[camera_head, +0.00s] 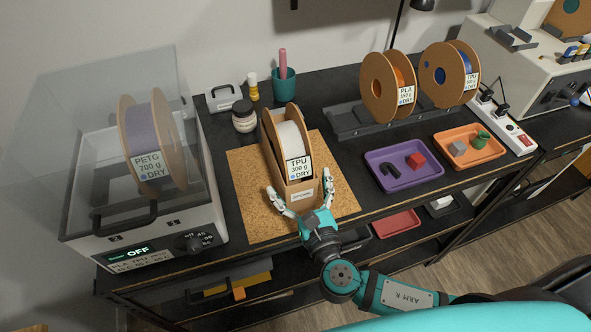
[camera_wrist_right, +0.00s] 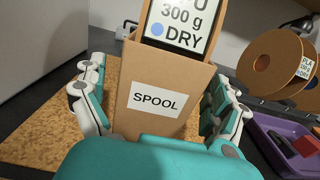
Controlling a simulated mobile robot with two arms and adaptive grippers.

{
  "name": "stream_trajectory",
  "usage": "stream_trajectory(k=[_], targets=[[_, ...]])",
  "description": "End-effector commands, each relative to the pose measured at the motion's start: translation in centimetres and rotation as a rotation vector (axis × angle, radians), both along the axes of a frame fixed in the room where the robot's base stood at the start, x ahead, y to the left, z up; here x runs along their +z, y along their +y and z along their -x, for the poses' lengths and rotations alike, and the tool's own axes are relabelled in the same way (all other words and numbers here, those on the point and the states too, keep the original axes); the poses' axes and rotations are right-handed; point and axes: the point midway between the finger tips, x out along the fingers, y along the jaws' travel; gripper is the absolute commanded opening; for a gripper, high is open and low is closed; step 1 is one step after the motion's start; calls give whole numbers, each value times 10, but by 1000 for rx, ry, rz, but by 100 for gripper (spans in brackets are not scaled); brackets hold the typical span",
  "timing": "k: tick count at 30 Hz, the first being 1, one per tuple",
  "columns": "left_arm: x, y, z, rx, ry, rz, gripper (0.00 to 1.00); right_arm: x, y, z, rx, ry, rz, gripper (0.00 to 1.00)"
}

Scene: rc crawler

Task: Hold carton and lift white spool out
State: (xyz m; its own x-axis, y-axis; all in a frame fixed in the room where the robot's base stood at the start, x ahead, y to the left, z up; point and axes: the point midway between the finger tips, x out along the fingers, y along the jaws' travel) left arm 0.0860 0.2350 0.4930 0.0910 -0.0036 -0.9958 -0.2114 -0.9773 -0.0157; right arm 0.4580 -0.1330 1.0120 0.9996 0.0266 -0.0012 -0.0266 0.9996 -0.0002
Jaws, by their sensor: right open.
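A white spool (camera_head: 291,137) with brown cardboard sides stands upright in an open-topped carton (camera_head: 301,197) on the cork mat (camera_head: 244,190). Its label reads TPU 300 g DRY and shows in the right wrist view (camera_wrist_right: 182,24). The carton's front carries a SPOOL label and shows in the right wrist view (camera_wrist_right: 150,122). My right gripper (camera_head: 299,191) is open at the carton's front end, with one finger on each side of it. In the right wrist view the fingers (camera_wrist_right: 160,100) flank the carton with the left one apart from it; contact on the right is unclear. My left gripper is not in view.
A filament dryer (camera_head: 160,222) with a PETG spool (camera_head: 152,140) stands left of the mat. A jar (camera_head: 244,117) and a teal cup (camera_head: 284,86) stand behind. A purple tray (camera_head: 403,184), an orange tray (camera_head: 470,163) and a rack with two spools (camera_head: 387,87) are at right.

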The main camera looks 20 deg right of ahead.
Motion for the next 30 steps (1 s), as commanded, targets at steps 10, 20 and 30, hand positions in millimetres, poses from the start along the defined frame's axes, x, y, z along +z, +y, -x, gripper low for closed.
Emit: stream_trajectory(k=[10,20,30], targets=[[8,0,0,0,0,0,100,0,1,-30,0,0,0,98],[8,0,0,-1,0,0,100,0,1,-31,0,0,0,89],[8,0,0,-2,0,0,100,0,1,-31,0,0,0,45]])
